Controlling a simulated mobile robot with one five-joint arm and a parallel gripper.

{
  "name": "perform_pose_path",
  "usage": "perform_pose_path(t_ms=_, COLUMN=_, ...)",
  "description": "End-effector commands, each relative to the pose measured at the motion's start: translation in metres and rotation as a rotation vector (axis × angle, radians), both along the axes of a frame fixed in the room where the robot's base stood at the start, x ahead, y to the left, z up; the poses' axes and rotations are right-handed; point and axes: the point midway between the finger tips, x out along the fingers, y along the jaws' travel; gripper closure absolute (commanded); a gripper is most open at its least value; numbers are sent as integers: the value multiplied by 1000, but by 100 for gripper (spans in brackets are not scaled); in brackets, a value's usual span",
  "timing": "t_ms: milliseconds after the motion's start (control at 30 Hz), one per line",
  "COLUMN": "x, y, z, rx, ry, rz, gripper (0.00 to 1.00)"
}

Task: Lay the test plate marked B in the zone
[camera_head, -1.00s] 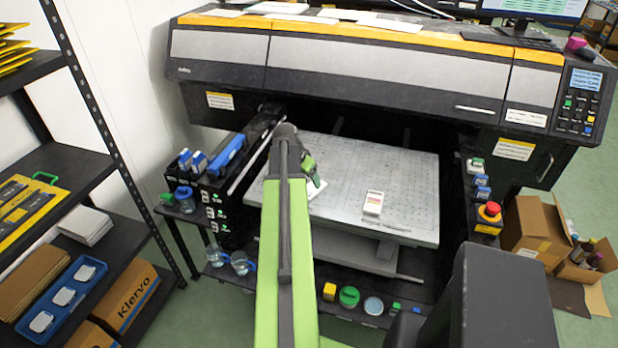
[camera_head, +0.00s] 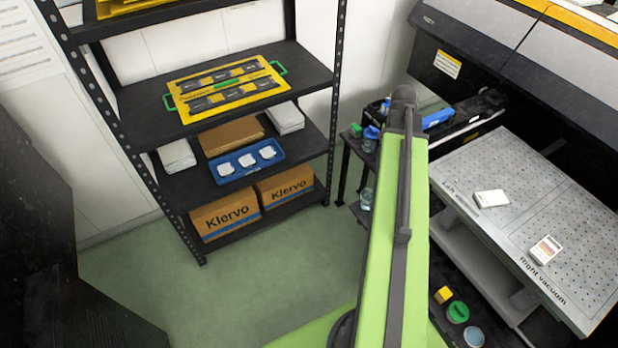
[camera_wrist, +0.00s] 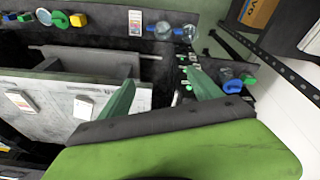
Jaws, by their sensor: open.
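A plain white plate (camera_head: 491,198) lies on the left part of the grey perforated printer bed (camera_head: 520,170), by the "Left vacuum" lettering. A white plate with a coloured print (camera_head: 545,249) lies on the right part, by "Right vacuum". Both show in the wrist view, the plain one (camera_wrist: 83,107) and the printed one (camera_wrist: 20,101). I cannot read a letter B on any plate, and no zone marked as such is legible. My gripper (camera_wrist: 163,92) is open with nothing between its green fingers, left of the plates in the room. My arm hides it in the head view.
A black shelf rack (camera_head: 225,85) stands left, holding a yellow frame (camera_head: 228,88), a blue tray (camera_head: 222,171) with three white pieces, and Klervo boxes (camera_head: 226,216). Green floor (camera_head: 270,270) before the rack is clear.

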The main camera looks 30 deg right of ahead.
Motion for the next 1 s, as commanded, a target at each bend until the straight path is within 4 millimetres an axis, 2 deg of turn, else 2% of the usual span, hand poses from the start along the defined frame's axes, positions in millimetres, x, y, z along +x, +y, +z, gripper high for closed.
perform_pose_path(t_ms=33, x=30, y=58, z=-2, rx=28, ry=18, rz=155, gripper=26)
perform_pose_path(t_ms=67, x=44, y=90, z=-3, rx=46, ry=29, rz=244, gripper=26)
perform_pose_path(t_ms=100, x=60, y=134, z=-4, rx=67, ry=45, rz=366, gripper=26)
perform_pose_path(t_ms=167, x=76, y=198, z=-5, rx=99, ry=69, rz=546, gripper=26)
perform_pose_path(t_ms=200, x=83, y=240, z=-6, rx=119, ry=84, rz=659, gripper=26)
perform_pose_path(t_ms=300, x=86, y=327, z=-7, rx=159, ry=119, rz=907, gripper=26)
perform_pose_path(t_ms=400, x=81, y=384, z=-7, rx=186, ry=145, rz=1074, gripper=26)
perform_pose_path(t_ms=467, x=78, y=413, z=-7, rx=196, ry=155, rz=1135, gripper=26)
perform_pose_path(t_ms=500, x=76, y=424, z=-7, rx=199, ry=159, rz=1159, gripper=26)
perform_pose_path(t_ms=600, x=75, y=431, z=-7, rx=204, ry=163, rz=1182, gripper=26)
perform_pose_path(t_ms=800, x=76, y=429, z=-9, rx=203, ry=161, rz=1179, gripper=26)
perform_pose_path(t_ms=933, x=77, y=429, z=-28, rx=203, ry=161, rz=1178, gripper=26)
perform_pose_path(t_ms=1000, x=77, y=429, z=-23, rx=202, ry=160, rz=1177, gripper=26)
